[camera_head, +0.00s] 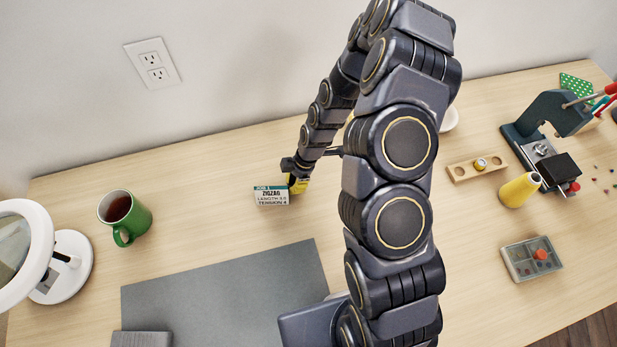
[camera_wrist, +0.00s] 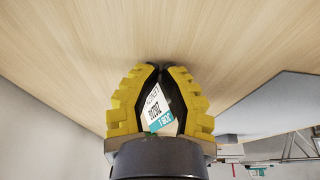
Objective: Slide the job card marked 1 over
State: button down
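The job card (camera_head: 271,196) is a small white card with a teal top band. It stands on the wooden table left of my arm, with its ZIGZAG, LENGTH and TENSION text facing the head camera. My gripper (camera_head: 295,186) has yellow fingers and is low at the card's right end, partly hidden behind it. In the wrist view, my gripper's fingertips (camera_wrist: 161,67) come together, and the job card (camera_wrist: 156,108) shows through the gap between the fingers. Whether the fingers touch the card is not clear.
A green mug (camera_head: 125,218) stands left of the card. A grey mat (camera_head: 230,295) lies in front. A white ring lamp (camera_head: 70,265) is at far left. A wooden block (camera_head: 477,169), yellow cone (camera_head: 520,189) and parts box (camera_head: 532,258) are right of my arm. Bare table surrounds the card.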

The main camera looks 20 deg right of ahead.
aim_at(221, 206)
jog(key=a, duration=1.6)
jog(key=shift+s+a, duration=0.1)
jog(key=shift+a, duration=0.2)
